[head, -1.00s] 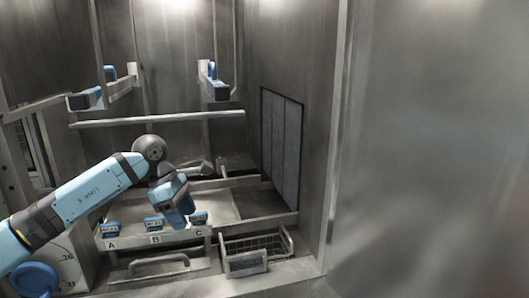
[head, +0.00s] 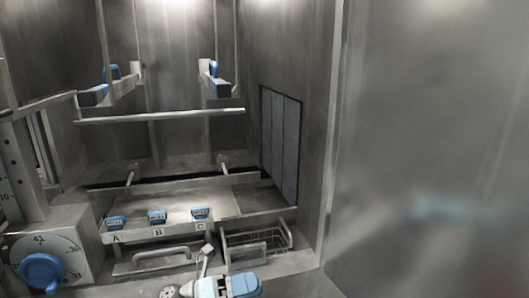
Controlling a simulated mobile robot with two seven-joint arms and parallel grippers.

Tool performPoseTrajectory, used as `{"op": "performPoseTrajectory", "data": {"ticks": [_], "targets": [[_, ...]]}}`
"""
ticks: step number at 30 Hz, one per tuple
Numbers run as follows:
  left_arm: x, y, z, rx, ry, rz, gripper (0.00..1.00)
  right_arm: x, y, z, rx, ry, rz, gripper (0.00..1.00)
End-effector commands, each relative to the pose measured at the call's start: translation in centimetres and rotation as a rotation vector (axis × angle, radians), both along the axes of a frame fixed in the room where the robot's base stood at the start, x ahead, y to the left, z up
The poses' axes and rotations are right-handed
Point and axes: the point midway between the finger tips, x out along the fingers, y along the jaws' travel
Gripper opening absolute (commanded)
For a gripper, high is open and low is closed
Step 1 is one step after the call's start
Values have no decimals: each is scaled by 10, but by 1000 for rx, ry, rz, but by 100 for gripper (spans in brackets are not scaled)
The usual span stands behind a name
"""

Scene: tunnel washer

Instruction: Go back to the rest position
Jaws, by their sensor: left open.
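My left gripper (head: 207,250) is low in the head view, at the bottom centre. My blue and pale arm links show just below it. It is open and I see nothing held in it. It is in front of the tray with the three blue-topped pieces and the letters A, B and C, apart from them. My right gripper is not in view.
The blue pieces A (head: 115,222), B (head: 157,217) and C (head: 201,214) sit along the front of a metal tray (head: 180,197). A wire basket (head: 282,241) stands right of the handle (head: 160,254). A blue dial knob (head: 42,271) is at the lower left. A large metal wall fills the right.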

Motion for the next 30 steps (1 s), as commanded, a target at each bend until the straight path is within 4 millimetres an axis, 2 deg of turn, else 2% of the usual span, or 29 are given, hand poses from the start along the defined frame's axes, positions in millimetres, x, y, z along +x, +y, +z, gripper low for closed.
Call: {"op": "performPoseTrajectory", "data": {"ticks": [1, 5, 8, 11, 15, 21, 28, 30], "targets": [[-7, 4, -11, -93, 135, 58, 51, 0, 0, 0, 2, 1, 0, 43], [-14, 26, -38, -315, 486, 220, 51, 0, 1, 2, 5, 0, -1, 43], [-23, 49, -72, -473, 769, 346, 51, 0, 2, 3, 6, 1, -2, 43], [-41, 75, -114, -622, 1055, 473, 51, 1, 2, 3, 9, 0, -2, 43], [-80, 110, -177, -806, 1431, 641, 51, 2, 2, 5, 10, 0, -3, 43], [-145, 140, -242, -985, 1822, 822, 51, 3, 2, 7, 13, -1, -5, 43], [-222, 160, -292, -1131, 2162, 989, 51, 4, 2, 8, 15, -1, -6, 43], [-218, 161, -266, -1129, 2150, 984, 51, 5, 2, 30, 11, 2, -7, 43]]}}
